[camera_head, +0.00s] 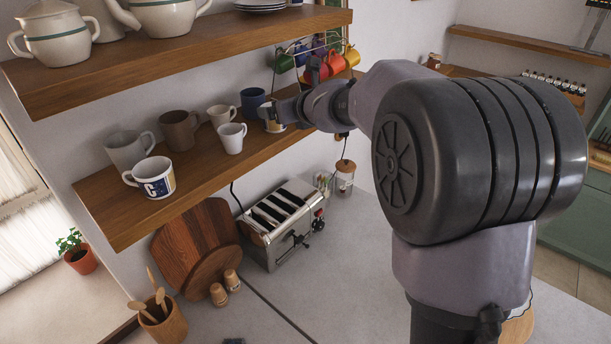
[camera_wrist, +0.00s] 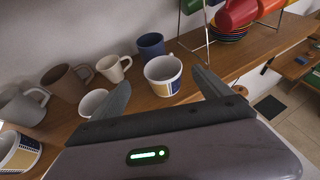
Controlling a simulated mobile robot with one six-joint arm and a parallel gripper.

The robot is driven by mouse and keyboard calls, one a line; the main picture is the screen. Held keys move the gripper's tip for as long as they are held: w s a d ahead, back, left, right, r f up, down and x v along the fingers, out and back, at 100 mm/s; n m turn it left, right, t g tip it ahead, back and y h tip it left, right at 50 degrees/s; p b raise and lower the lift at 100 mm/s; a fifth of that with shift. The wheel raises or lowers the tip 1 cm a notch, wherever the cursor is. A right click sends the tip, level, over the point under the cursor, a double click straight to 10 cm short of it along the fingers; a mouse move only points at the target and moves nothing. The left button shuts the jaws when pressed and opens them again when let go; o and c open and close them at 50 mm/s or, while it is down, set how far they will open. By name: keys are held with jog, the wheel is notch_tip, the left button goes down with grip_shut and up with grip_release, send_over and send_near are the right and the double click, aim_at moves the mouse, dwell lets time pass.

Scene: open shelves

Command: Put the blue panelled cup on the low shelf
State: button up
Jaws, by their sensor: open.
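A white cup with a blue and yellow panel (camera_head: 272,125) stands upright on the low wooden shelf (camera_head: 207,172), toward its far end. In the wrist view this cup (camera_wrist: 165,88) is between my gripper's spread fingers. My gripper (camera_head: 286,114) is open and hides part of the cup in the head view. It also shows in the wrist view (camera_wrist: 162,80); no grip on the cup is visible. A second white cup with a blue panel (camera_head: 160,187) stands at the near end of the same shelf. A plain dark blue mug (camera_head: 252,101) stands just behind the first cup.
Grey, brown and white mugs (camera_head: 180,130) fill the shelf's left part. A rack of coloured cups (camera_head: 322,66) stands just beyond my gripper. An upper shelf (camera_head: 180,52) with enamel pots hangs above. A toaster (camera_head: 282,222) and round boards stand on the counter below.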

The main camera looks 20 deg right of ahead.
jog(key=s+a+r+n+g+y, duration=0.15)
jog(key=s+a+n, duration=0.35)
jog(key=s+n, duration=0.5)
jog(key=s+a+r+n+g+y, duration=0.15)
jog(key=s+a+n, duration=0.4)
jog(key=s, duration=0.75)
jog(key=s+d+f+n+g+h, duration=0.1)
jog(key=s+f+n+g, duration=0.1)
jog(key=s+f+n, duration=0.45)
jog(key=s+d+f+n+g+h, duration=0.15)
jog(key=s+n, duration=0.25)
jog(key=s, duration=0.5)
jog(key=s+d+f+n+h, duration=0.1)
jog(key=s+d+f+n, duration=0.2)
jog(key=s+f, duration=0.15)
notch_tip(320, 180, down, 37)
jog(key=b, duration=3.8)
jog(key=shift+s+d+f+g+b, duration=0.15)
jog(key=shift+s+d+g+b, duration=0.05)
jog(key=shift+s+g+b, duration=0.2)
jog(key=shift+w, duration=0.1)
